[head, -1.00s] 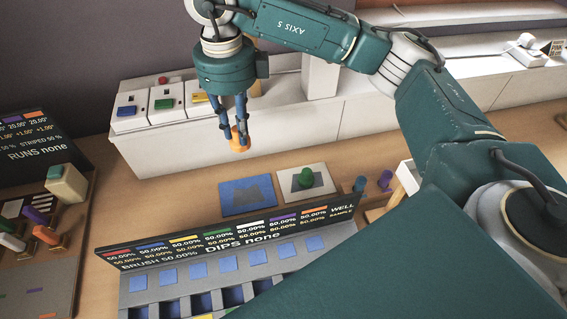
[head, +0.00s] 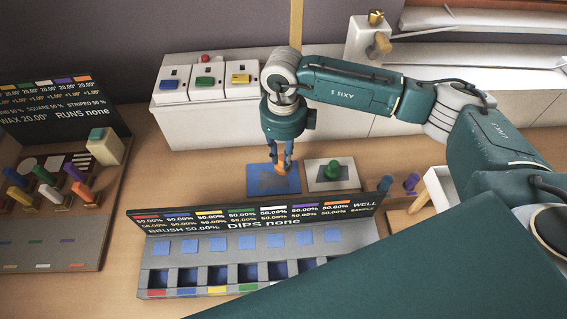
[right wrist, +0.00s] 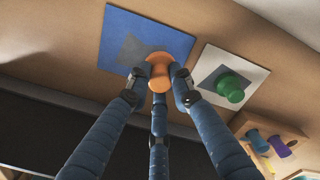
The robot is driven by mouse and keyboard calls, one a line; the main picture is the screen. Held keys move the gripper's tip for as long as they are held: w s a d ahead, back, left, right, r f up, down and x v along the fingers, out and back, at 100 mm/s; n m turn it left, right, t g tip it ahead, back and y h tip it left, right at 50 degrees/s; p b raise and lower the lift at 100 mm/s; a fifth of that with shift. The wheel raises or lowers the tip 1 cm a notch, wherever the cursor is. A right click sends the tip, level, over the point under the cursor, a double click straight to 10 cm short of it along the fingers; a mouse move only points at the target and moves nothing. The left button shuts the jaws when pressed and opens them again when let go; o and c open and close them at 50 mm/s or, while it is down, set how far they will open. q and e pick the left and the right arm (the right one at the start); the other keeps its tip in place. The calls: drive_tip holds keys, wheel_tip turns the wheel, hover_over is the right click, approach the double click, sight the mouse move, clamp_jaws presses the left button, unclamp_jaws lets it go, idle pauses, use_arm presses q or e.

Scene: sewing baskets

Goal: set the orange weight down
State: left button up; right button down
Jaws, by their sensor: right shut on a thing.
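The orange weight (head: 282,169) is a small knobbed piece. My right gripper (head: 281,158) is shut on it, with fingers pointing down, over the right part of the blue square mat (head: 262,181). In the right wrist view the orange weight (right wrist: 159,72) sits between the fingertips (right wrist: 157,82) and overlaps the lower right edge of the blue mat (right wrist: 118,30), which bears a darker grey shape. I cannot tell whether the weight touches the mat. My left gripper is not in view.
A green weight (head: 332,170) stands on the white mat (head: 349,183) to the right. Blue (head: 385,184) and purple (head: 411,182) pieces stand farther right. The board with blue squares and wells (head: 236,252) lies in front. A rack of coloured pegs (head: 53,241) is at left.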

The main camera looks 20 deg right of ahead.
wheel_tip(320, 180, down, 4)
drive_tip(key=shift+f, duration=0.1)
drive_tip(key=shift+f, duration=0.15)
drive_tip(key=c, duration=1.5)
unclamp_jaws()
drive_tip(key=shift+c, duration=0.2)
drive_tip(key=shift+s, duration=0.1)
